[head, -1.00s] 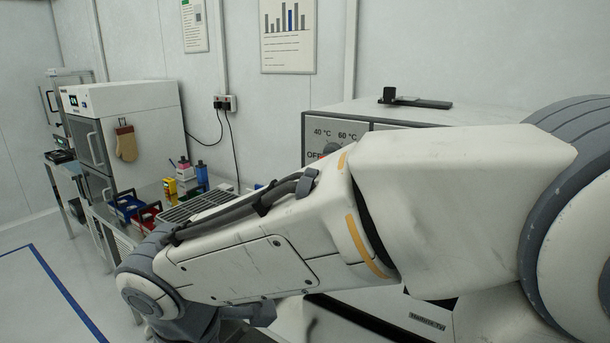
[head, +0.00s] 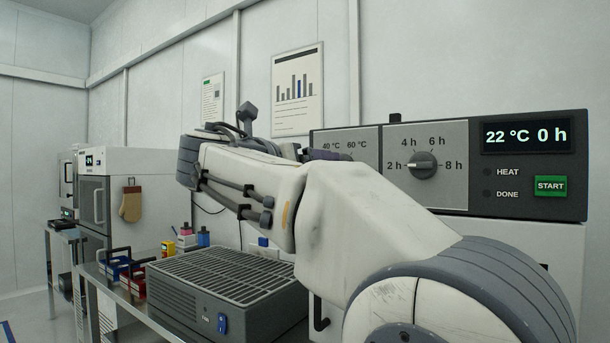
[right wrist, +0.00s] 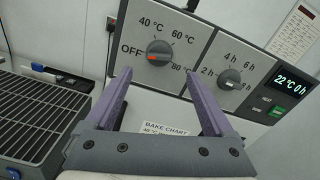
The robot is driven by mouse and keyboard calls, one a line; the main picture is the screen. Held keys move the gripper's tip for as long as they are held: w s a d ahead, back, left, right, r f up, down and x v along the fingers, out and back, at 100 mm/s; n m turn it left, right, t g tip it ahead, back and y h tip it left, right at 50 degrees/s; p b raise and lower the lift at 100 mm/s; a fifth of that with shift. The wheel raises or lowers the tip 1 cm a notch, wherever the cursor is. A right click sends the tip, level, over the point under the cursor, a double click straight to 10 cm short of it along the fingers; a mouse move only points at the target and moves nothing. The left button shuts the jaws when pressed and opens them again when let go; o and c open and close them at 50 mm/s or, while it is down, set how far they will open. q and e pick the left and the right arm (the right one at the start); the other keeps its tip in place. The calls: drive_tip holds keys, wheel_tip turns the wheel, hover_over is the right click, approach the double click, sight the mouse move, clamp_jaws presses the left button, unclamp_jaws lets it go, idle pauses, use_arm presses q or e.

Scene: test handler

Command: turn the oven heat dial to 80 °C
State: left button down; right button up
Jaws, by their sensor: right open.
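The oven's heat dial (right wrist: 158,53) is a round dark grey knob on a light panel, with OFF, 40 °C, 60 °C and 80 °C around it. Its orange-red mark points left toward OFF. My right gripper (right wrist: 159,72) is open, its two purple fingers apart below and either side of the dial, with nothing between them. The right finger overlaps the panel near the 80 °C label. In the head view my right arm hides the heat dial, and only a bit of purple finger shows against the oven panel (head: 365,140). My left gripper is not in view.
The time dial (head: 423,165) sits right of the heat panel, its mark toward 2 h. The display (head: 526,135) reads 22 °C 0 h, above a green START button (head: 550,186). A dark grilled unit (head: 225,290) stands left of the oven. A bake chart label (right wrist: 166,129) is below the dial.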

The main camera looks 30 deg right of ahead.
drive_tip(key=x, duration=0.8)
drive_tip(key=shift+w+d, duration=0.2)
drive_tip(key=shift+d, duration=0.1)
drive_tip(key=c, duration=1.4)
